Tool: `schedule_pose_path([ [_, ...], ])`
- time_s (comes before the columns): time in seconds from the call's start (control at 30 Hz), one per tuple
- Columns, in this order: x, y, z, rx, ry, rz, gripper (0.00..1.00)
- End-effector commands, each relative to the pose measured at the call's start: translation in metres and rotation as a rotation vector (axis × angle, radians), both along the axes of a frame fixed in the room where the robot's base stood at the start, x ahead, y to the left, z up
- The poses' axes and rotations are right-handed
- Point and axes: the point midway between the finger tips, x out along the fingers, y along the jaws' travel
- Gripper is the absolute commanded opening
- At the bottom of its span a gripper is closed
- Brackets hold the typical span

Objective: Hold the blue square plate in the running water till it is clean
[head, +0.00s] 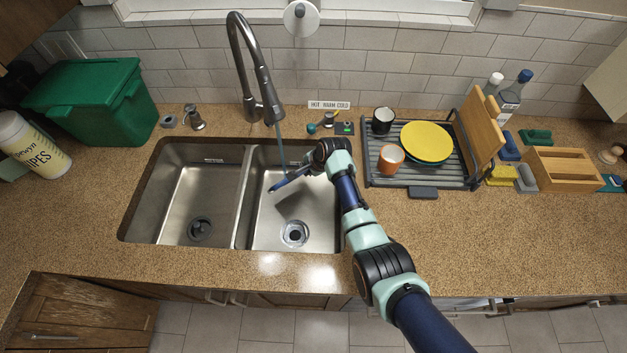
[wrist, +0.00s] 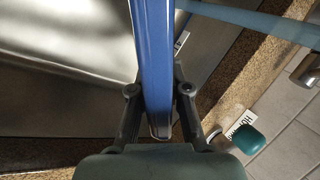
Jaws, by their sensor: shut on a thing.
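My gripper (wrist: 158,104) is shut on the blue square plate (wrist: 155,50), which shows edge-on between the fingers in the wrist view. In the head view my gripper (head: 309,167) holds the plate (head: 286,181) over the right sink basin (head: 315,221), above its floor. The plate looks thin there, and its faces are mostly hidden, so I cannot tell how clean it is. A bluish water stream (head: 280,146) runs from the tap (head: 268,98) down toward the plate. The stream (wrist: 250,22) also passes beside the plate in the wrist view; I cannot tell whether they touch.
The left basin (head: 187,205) is empty. A dish rack (head: 440,177) right of the sink holds a yellow plate (head: 426,141), cups and a board. A green bin (head: 97,104) stands at the left. The front counter (head: 500,235) is clear.

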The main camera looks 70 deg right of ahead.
Motion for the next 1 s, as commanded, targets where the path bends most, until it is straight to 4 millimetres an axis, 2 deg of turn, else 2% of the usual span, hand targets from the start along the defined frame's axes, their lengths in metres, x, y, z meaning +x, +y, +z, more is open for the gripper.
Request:
schedule_pose_path([
  [0.07,0.008,-0.005,-0.005,-0.002,-0.001,0.001,0.0],
  [0.4,0.023,-0.016,-0.001,-0.001,0.0,-0.001,0.0],
  [1.0,0.019,-0.023,0.0,-0.001,-0.001,-0.001,0.0],
])
